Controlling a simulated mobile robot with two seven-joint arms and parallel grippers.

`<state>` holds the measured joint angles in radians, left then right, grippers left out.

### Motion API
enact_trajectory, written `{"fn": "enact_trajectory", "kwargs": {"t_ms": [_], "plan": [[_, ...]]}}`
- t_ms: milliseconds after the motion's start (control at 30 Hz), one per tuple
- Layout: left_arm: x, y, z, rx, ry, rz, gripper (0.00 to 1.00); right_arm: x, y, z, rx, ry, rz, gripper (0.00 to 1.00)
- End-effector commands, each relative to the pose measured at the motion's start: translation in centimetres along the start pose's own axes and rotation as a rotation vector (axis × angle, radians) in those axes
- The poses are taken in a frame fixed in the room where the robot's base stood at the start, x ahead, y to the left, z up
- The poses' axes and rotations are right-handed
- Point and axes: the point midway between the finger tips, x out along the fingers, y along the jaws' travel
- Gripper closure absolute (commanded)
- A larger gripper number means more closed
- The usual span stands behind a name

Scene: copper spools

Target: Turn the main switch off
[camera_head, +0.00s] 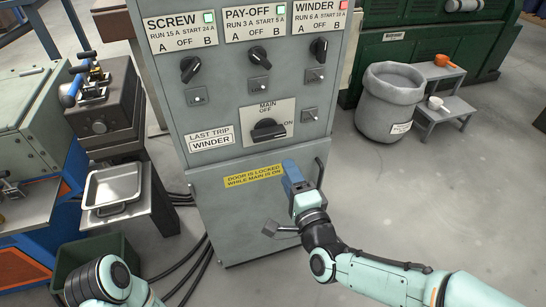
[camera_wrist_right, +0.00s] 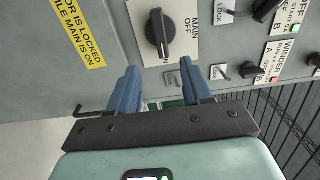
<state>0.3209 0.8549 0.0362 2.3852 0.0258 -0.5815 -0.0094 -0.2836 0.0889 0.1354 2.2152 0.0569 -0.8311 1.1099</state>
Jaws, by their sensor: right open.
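The main switch (camera_head: 268,129) is a black rotary knob on a white plate marked MAIN, OFF and ON, low on the upper face of the grey cabinet. Its handle lies sideways, in line with the ON mark at its right. My right gripper (camera_head: 293,175), with blue fingers, is just below and right of the knob, apart from it. In the right wrist view the knob (camera_wrist_right: 160,33) shows turned, ahead of the gap between the open, empty fingers (camera_wrist_right: 161,70). Part of my left arm shows at bottom left; its gripper is out of view.
Above are the SCREW (camera_head: 190,68), PAY-OFF (camera_head: 258,55) and WINDER (camera_head: 319,48) knobs. A yellow label (camera_head: 254,176) says the door is locked while main is on. The door handle (camera_head: 319,172) stands beside my right gripper. A grey bin (camera_head: 390,105) stands right.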

Motion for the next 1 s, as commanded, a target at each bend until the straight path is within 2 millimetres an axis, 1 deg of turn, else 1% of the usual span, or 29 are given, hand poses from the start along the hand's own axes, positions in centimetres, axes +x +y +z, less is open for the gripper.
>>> {"fn": "enact_trajectory", "kwargs": {"t_ms": [33,167,400,600,700,800,1000], "plan": [[0.0,0.0,-0.1,0.000,0.003,0.000,0.57,0.3,-0.3,0.1,0.005,0.000,-0.007,0.51],[-0.1,0.0,-0.1,0.000,0.004,0.000,0.57,1.9,-0.3,0.1,0.005,-0.001,-0.005,0.51],[0.0,0.0,-0.2,0.000,0.007,0.000,0.57,7.0,-0.2,0.1,0.003,-0.001,-0.003,0.51],[0.1,0.0,-0.3,-0.001,0.010,0.000,0.57,10.6,-0.2,0.1,0.002,-0.002,-0.002,0.51],[0.1,0.0,-0.4,-0.001,0.011,0.000,0.57,11.8,-0.2,0.1,0.002,-0.001,-0.002,0.51],[0.1,-0.1,-0.4,-0.001,0.011,0.000,0.57,12.6,-0.2,0.0,0.001,-0.001,-0.002,0.51],[0.1,-0.1,-0.4,-0.001,0.012,0.000,0.57,13.2,-0.3,0.0,0.001,-0.001,-0.002,0.51]]}}
